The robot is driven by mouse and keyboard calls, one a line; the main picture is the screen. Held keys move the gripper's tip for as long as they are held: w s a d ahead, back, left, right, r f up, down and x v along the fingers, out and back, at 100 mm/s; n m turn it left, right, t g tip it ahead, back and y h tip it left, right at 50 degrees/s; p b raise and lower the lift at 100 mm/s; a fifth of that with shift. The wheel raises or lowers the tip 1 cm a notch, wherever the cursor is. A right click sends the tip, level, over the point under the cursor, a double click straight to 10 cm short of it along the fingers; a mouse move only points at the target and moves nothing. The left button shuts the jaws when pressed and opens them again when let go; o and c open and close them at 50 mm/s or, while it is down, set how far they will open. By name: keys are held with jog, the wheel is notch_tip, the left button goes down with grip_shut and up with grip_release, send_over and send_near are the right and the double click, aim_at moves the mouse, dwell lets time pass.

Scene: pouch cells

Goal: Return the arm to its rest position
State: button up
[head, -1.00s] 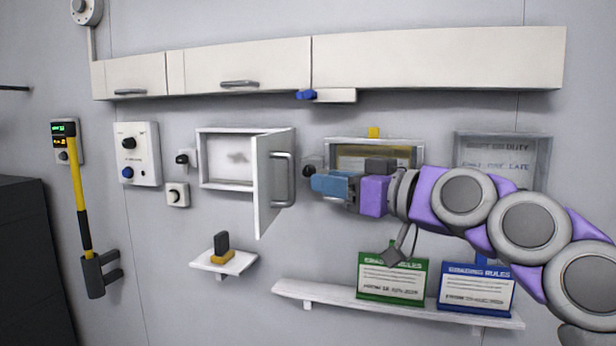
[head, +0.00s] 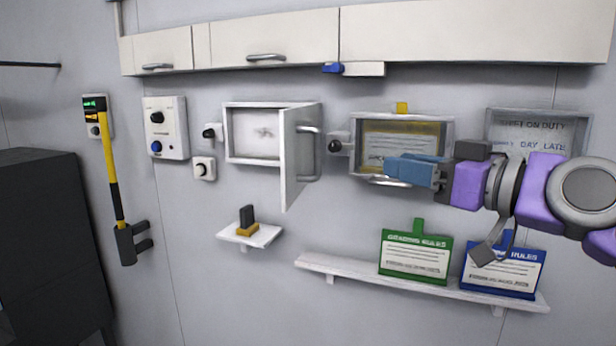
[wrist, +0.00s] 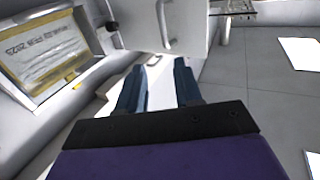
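My arm enters the head view from the right, and its purple and grey links reach toward the wall. My gripper (head: 392,168) has blue fingers and points left, in front of a framed panel with a yellow border (head: 372,131). In the wrist view the two fingers of my gripper (wrist: 158,75) stand apart with nothing between them. The gripper is open and empty. The cabinet door (head: 298,158) hangs open to the left of the fingertips, with a visible gap between them.
The open wall cabinet (head: 256,135) shows its inside. A shelf (head: 345,272) below bears a green sign (head: 415,258) and a blue sign (head: 503,272). A small shelf (head: 265,237) holds a black and yellow block (head: 247,222). A dark cabinet (head: 40,230) stands at far left.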

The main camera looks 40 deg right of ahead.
jog(key=w+a+f+n+g+y, duration=0.1)
jog(key=w+a+f+n+g, duration=0.25)
jog(key=a, duration=0.65)
jog(key=w+a+f+g+y, duration=0.25)
jog(key=w+a+f, duration=0.35)
jog(key=a, duration=0.4)
jog(key=s+a+f+g+h, duration=0.1)
jog(key=a+f+g, duration=0.25)
jog(key=f, duration=0.45)
jog(key=s+a+f+g+h, duration=0.1)
jog(key=a+f+g, duration=0.2)
jog(key=a+f, duration=0.35)
jog(key=s+f+m+g, duration=0.1)
jog(key=s+f+g, duration=0.2)
jog(key=s+f, duration=0.3)
jog(key=s+f+m+g+h, duration=0.1)
jog(key=s+f+g, duration=0.3)
jog(key=f, duration=0.9)
jog(key=shift+s+f+m, duration=0.3)
jog(key=shift+s+m, duration=0.35)
jog(key=shift+s, duration=0.5)
